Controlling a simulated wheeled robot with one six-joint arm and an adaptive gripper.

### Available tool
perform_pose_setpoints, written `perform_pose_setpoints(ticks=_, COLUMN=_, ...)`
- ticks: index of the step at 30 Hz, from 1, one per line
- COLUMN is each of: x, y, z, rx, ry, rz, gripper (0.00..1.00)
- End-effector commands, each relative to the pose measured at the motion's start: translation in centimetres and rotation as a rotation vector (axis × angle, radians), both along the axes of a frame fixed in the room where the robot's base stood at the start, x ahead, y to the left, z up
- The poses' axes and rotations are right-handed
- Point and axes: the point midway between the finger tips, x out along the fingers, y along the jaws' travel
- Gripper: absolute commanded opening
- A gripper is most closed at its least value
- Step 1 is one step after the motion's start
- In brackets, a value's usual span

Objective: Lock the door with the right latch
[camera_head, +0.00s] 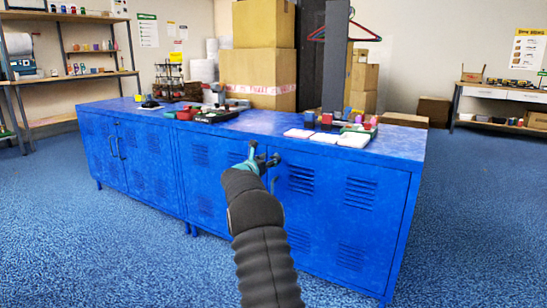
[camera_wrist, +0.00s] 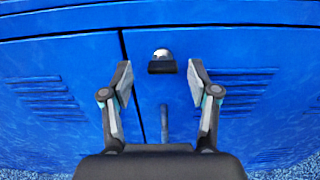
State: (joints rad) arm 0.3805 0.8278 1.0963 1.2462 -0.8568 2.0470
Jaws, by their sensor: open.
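The blue metal cabinet (camera_head: 330,195) has its right-hand doors shut. In the wrist view, the latch (camera_wrist: 162,62), a silver knob with a black lower part, sits on the right door (camera_wrist: 235,80) just right of the seam. A bar handle (camera_wrist: 164,122) hangs below the latch, and it partly shows in the head view (camera_head: 274,185). My gripper (camera_wrist: 160,72) is open, with one fingertip left and one right of the latch. Nothing is held, and I cannot tell whether the fingers touch the door. In the head view, my gripper (camera_head: 262,160) hides the latch.
The cabinet top (camera_head: 265,124) bears small coloured blocks, white pads (camera_head: 355,139) and a dark tray (camera_head: 215,116). Another pair of doors with handles (camera_head: 117,142) is at the left. Cardboard boxes (camera_head: 258,72) stand behind. The blue carpet (camera_head: 480,200) is clear at the right.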

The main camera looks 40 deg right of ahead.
Motion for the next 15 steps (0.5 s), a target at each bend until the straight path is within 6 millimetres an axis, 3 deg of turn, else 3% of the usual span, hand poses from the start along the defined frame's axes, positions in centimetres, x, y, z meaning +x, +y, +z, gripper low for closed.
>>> perform_pose_setpoints(ticks=6, x=0.6, y=-1.5, z=0.1, rx=-0.001, ry=0.000, rz=0.001, gripper=0.60)
perform_pose_setpoints(ticks=15, x=0.7, y=-1.7, z=0.0, rx=0.000, ry=0.001, rz=0.001, gripper=0.60)
